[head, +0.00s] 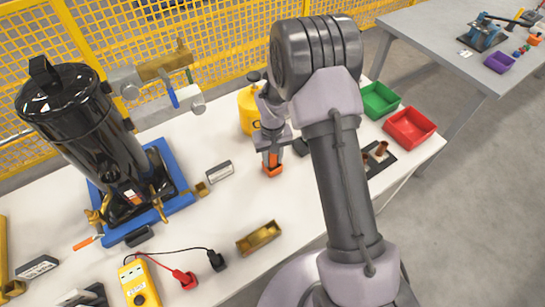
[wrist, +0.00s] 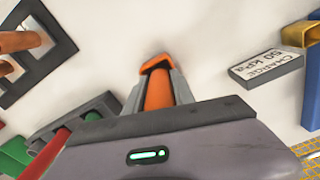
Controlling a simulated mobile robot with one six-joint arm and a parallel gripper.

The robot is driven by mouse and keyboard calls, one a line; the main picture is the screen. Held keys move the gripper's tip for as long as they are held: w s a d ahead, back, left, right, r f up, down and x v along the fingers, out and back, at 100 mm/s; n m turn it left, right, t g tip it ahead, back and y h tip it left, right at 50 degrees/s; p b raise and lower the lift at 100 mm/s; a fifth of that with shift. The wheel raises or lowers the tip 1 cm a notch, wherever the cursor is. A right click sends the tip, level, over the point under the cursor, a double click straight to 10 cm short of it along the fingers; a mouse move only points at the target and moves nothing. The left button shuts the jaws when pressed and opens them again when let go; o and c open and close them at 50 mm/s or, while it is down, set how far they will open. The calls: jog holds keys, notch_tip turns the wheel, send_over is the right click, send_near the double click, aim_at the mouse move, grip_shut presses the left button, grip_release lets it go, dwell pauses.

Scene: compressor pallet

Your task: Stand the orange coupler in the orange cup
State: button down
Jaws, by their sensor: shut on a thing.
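The orange coupler (wrist: 157,92) is a smooth orange cylinder between the fingers of my gripper (wrist: 156,84) in the wrist view. My gripper (head: 271,148) is shut on it and points down at the white table. The orange cup (head: 272,169) is small and square and stands on the table directly beneath. In the wrist view the cup (wrist: 153,65) shows as an orange rim around the coupler's far end. The coupler looks upright and lined up with the cup. Its lower end is hidden, so I cannot tell how deep it sits or whether it touches bottom.
A charge sign (head: 220,172) and a brass tray (head: 259,237) lie left and front. A yellow bottle (head: 249,112) stands behind my gripper. Green (head: 380,100) and red (head: 410,128) bins stand right. The black compressor (head: 78,125) on its blue pallet fills the left.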

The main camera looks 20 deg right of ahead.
jog(key=c, duration=1)
grip_release()
jog(key=shift+o, duration=0.2)
notch_tip(320, 180, up, 17)
jog(key=p, duration=0.6)
jog(key=shift+r, duration=0.2)
jog(key=s+a+r+m+t+y+b, duration=0.1)
jog(key=s+a+r+m+t+b, duration=0.15)
jog(key=s+r, duration=1.15)
jog(key=s+a+r+m+t+y, duration=0.1)
jog(key=s+r+m+t, duration=0.1)
jog(key=s, duration=0.9)
notch_tip(320, 180, up, 2)
jog(key=shift+a+t, duration=0.2)
jog(key=shift+t, duration=0.45)
